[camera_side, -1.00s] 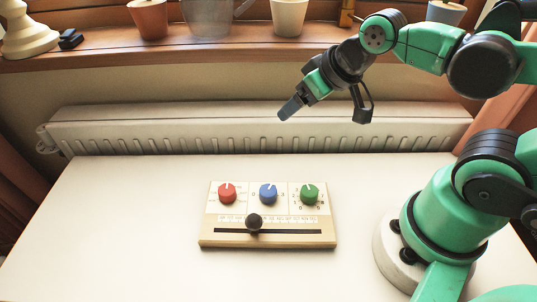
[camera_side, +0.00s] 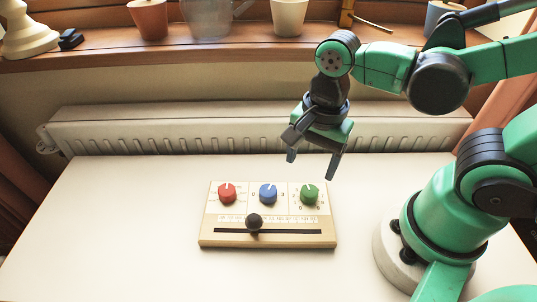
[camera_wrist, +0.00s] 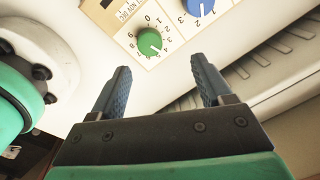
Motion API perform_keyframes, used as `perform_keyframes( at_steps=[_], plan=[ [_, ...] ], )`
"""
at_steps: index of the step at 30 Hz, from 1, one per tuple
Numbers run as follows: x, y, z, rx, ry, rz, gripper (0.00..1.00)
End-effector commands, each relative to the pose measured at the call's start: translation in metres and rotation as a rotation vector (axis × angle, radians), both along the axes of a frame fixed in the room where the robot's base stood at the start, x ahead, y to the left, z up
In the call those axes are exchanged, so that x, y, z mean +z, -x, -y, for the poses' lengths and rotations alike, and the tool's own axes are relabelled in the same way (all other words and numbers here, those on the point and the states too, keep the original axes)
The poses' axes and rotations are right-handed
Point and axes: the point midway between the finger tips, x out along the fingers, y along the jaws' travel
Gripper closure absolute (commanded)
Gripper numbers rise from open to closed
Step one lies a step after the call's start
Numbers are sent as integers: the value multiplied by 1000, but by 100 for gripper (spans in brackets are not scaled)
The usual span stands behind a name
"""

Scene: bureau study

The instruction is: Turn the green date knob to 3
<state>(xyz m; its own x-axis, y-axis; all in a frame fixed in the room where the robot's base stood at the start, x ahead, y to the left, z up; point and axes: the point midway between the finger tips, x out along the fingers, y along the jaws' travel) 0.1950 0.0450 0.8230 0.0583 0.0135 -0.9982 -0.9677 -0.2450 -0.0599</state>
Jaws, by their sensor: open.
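The green date knob (camera_side: 309,194) is the rightmost of three knobs on a cream control panel (camera_side: 220,242) on the table. Its white mark points toward the back of the panel in the side view. The knob also shows in the wrist view (camera_wrist: 149,41), ringed by small digits; its mark points to the lower right, and I cannot tell exactly which digit it meets. My gripper (camera_side: 312,167) is open and empty, pointing down, above and slightly behind the green knob. Its fingers are apart from the knob. In the wrist view the knob appears beyond the fingertips.
A blue knob (camera_side: 268,194) and a red knob (camera_side: 227,193) sit left of the green one. A black slider ball (camera_side: 254,221) stands over the slot in front. A radiator (camera_side: 180,130) runs behind the table. The table (camera_side: 120,230) is clear left of the panel.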

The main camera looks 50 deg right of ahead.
Motion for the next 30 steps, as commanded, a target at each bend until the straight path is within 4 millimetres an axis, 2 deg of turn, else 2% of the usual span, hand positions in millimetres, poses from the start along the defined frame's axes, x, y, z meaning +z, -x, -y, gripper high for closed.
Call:
perform_keyframes(
  at_steps=[3,6,11,21,30],
  plan=[
    [-3,6,-3,-115,7,-49,28],
    [-5,8,-3,-153,9,-61,28],
    [-14,7,-3,-156,9,-61,28],
    [-45,7,-3,-154,8,-59,28],
    [-58,8,-3,-154,8,-58,28]
  ],
)
